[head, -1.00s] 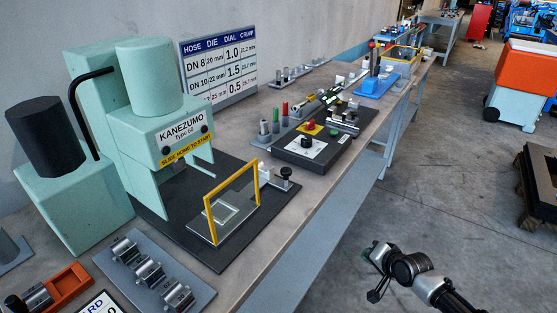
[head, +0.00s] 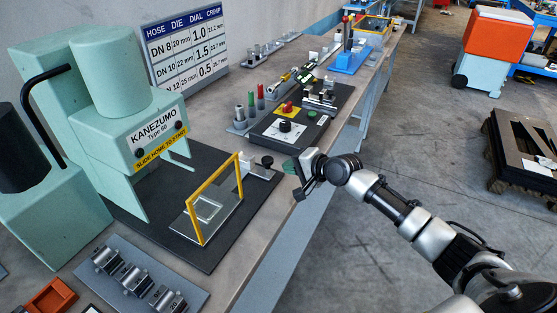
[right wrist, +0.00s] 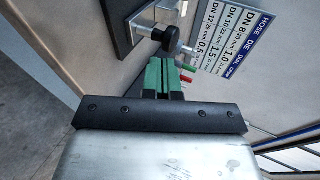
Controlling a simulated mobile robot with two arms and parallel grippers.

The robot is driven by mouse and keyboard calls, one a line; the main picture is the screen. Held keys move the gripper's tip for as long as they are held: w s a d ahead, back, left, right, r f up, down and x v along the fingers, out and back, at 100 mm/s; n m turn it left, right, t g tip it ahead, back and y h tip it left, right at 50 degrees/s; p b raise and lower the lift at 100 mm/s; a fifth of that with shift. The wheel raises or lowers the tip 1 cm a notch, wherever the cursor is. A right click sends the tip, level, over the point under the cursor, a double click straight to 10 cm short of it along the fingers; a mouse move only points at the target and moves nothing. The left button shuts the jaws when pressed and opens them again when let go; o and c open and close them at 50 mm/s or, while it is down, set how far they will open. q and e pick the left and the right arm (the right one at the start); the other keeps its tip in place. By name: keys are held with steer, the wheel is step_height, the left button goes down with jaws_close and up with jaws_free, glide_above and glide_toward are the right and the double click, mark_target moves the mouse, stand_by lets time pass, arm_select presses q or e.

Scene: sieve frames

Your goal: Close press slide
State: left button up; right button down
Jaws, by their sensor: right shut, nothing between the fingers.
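The mint-green press (head: 120,120) stands at the left of the bench, labelled KANEZUMO Type 60 with a yellow "slide home to start" strip. Its slide (head: 206,212), a plate with an upright yellow frame (head: 192,220), sits out in front of the press on the black base. A metal block with a black knob (head: 267,161) is at the slide's right end. My right gripper (head: 290,166) is just right of the knob, apart from it, at the bench edge. In the right wrist view its green fingers (right wrist: 162,72) are shut and empty, below the knob (right wrist: 165,39). My left gripper is not in view.
A black control box (head: 290,128) with red and black knobs stands behind the knob, beside colored pins (head: 250,105). A die rack (head: 135,280) lies in front of the press. A chart board (head: 186,52) stands at the wall. The floor right of the bench is clear nearby.

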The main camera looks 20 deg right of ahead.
mark_target(272, 162)
steer(key=shift+w+a+f, duration=0.1)
steer(key=shift+w+a, duration=0.2)
steer(key=shift+w, duration=0.3)
steer(key=shift+w+a, duration=0.3)
steer(key=shift+w, duration=0.25)
steer(key=shift+p+x, duration=0.3)
steer(key=shift+x, duration=0.5)
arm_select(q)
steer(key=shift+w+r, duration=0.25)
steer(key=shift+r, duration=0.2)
